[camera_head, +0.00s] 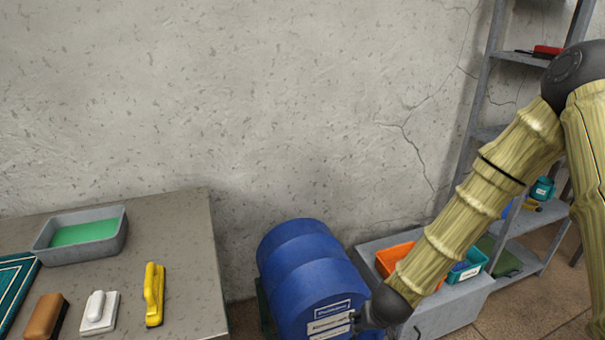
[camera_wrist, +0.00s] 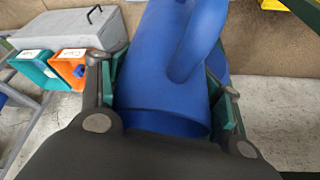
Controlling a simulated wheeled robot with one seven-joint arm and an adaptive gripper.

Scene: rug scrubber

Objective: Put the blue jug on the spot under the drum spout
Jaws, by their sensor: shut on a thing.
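The blue jug (camera_wrist: 160,75) fills the middle of the wrist view, its looped handle on the upper right side. My gripper (camera_wrist: 165,105) is shut on it, one finger at each side. In the head view my gripper (camera_head: 368,318) is low beside the blue drum (camera_head: 308,268), and I cannot make out the jug there. The drum lies on its side with white labels on its end. The spout and the spot under it cannot be made out.
A table (camera_head: 185,240) at left holds a grey tub (camera_head: 85,247) of green liquid and several brushes. Right of the drum, a low grey cabinet (camera_head: 450,312) carries orange (camera_head: 393,258) and teal (camera_head: 470,266) bins. A metal shelf (camera_head: 488,90) stands at right.

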